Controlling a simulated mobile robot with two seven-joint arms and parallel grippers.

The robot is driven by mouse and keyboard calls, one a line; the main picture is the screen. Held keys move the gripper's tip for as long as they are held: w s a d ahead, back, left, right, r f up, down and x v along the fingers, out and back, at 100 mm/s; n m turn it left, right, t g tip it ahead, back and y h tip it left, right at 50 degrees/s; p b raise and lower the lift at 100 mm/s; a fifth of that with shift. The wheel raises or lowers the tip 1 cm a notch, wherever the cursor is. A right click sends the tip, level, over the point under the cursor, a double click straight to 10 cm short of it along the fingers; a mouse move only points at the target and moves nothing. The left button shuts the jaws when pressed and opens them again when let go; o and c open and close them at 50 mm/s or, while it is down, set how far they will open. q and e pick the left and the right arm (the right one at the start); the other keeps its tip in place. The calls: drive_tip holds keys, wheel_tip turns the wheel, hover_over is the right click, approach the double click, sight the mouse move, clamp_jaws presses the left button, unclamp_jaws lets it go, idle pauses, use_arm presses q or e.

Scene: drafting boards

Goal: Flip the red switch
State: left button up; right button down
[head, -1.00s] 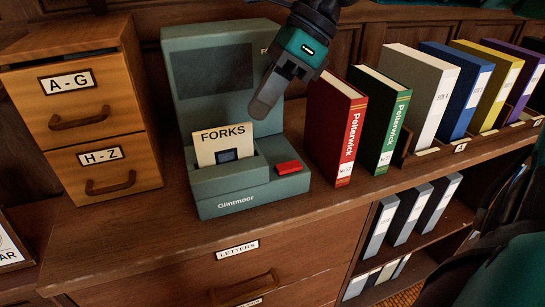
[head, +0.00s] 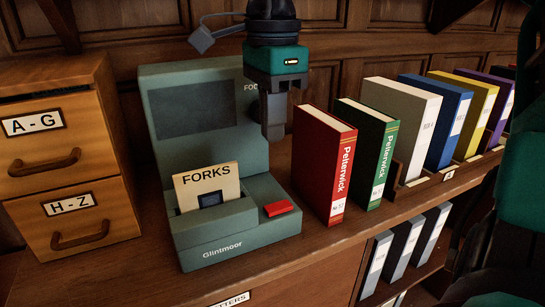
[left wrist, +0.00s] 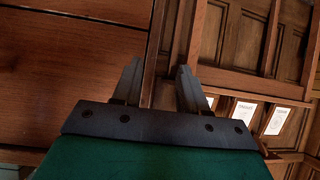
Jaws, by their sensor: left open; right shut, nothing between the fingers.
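The red switch (head: 279,208) is a small red rocker on the right of the base of a grey-green machine (head: 225,222) marked Glintmoor. I cannot tell which way it is tipped. My right gripper (head: 273,136) points down, shut and empty, in front of the right edge of the machine's screen. Its fingertips are above the switch and apart from it. My left gripper (left wrist: 158,85) shows in the left wrist view, open and empty, with dark wooden panels beyond it. It is not in the head view.
A card reading FORKS (head: 208,185) stands in the machine's slot. A red book (head: 322,165) and a green book (head: 366,155) stand close on the right, with several more books in a rack beyond. A wooden drawer cabinet (head: 125,215) stands on the left.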

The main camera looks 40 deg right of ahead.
drive_tip(key=b, duration=0.2)
approach(273, 210)
wheel_tip(273, 210, down, 5)
drive_tip(key=shift+w+f, duration=0.1)
drive_tip(key=shift+f, duration=0.05)
use_arm(q)
drive_tip(key=shift+w+d+f, duration=0.25)
drive_tip(key=shift+d+f, duration=0.1)
drive_tip(key=shift+d, duration=0.15)
use_arm(e)
drive_tip(key=shift+f, duration=0.8)
drive_tip(key=shift+f+b, duration=0.35)
drive_tip(key=shift+b, duration=0.15)
drive_tip(key=shift+r, duration=0.2)
use_arm(q)
drive_tip(key=shift+a+f, duration=0.1)
drive_tip(key=shift+f, duration=0.2)
use_arm(e)
drive_tip(key=shift+f, duration=0.1)
